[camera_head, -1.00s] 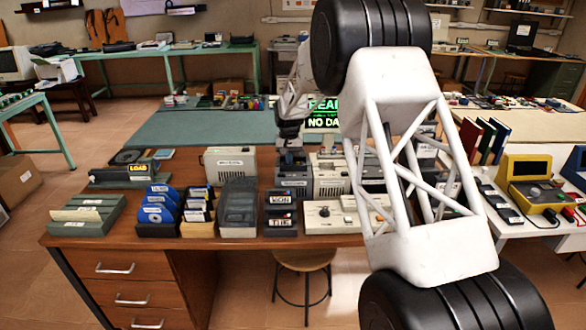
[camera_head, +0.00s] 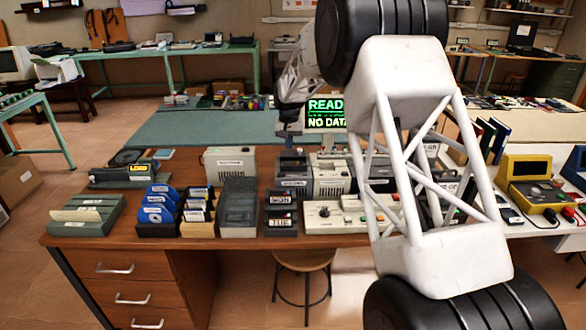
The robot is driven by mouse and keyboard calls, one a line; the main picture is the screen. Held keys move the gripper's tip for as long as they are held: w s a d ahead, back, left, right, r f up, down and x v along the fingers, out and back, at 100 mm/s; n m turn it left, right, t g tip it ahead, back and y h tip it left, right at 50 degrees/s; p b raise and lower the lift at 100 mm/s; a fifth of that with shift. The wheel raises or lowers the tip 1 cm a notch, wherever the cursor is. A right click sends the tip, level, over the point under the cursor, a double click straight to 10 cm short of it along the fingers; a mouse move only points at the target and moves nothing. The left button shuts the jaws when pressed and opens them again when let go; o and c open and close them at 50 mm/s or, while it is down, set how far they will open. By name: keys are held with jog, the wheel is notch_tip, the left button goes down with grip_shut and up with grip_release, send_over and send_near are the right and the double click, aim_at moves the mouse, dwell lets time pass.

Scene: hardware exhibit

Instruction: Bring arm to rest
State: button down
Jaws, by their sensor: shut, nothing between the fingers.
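My white lattice arm (camera_head: 425,165) rises from the lower right and bends back behind its upper black joint. My gripper (camera_head: 289,128) is the small dark end above the back of the brown desk (camera_head: 110,238). It is shut and holds nothing. It is apart from the grey device (camera_head: 293,172) that stands below it. The fingers are small and dark in this view. Part of the forearm is hidden behind the upper joint.
A green-lit screen (camera_head: 326,113) reading "NO DATA" stands right behind the gripper. Blue discs (camera_head: 157,208), a dark box (camera_head: 238,205) and a beige control panel (camera_head: 322,215) crowd the desk. A yellow device (camera_head: 537,185) is at right. The green mat (camera_head: 200,130) is mostly bare.

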dwell(0.3)
jog(key=s+d+r, duration=0.4)
jog(key=s+r, duration=0.2)
jog(key=s, duration=0.4)
jog(key=s+d+r+t, duration=0.1)
jog(key=s+d+r, duration=0.3)
jog(key=s, duration=0.5)
jog(key=s+d+r, duration=0.3)
jog(key=s+r, duration=0.4)
jog(key=s, duration=0.3)
jog(key=s+d+f, duration=0.2)
jog(key=s+d, duration=0.1)
jog(key=s, duration=1.4)
jog(key=s+d+f+t, duration=0.1)
jog(key=s+d+f, duration=0.1)
jog(key=s, duration=1.6)
jog(key=shift+d+t, duration=0.3)
jog(key=shift+d, duration=0.25)
jog(key=shift+w, duration=0.1)
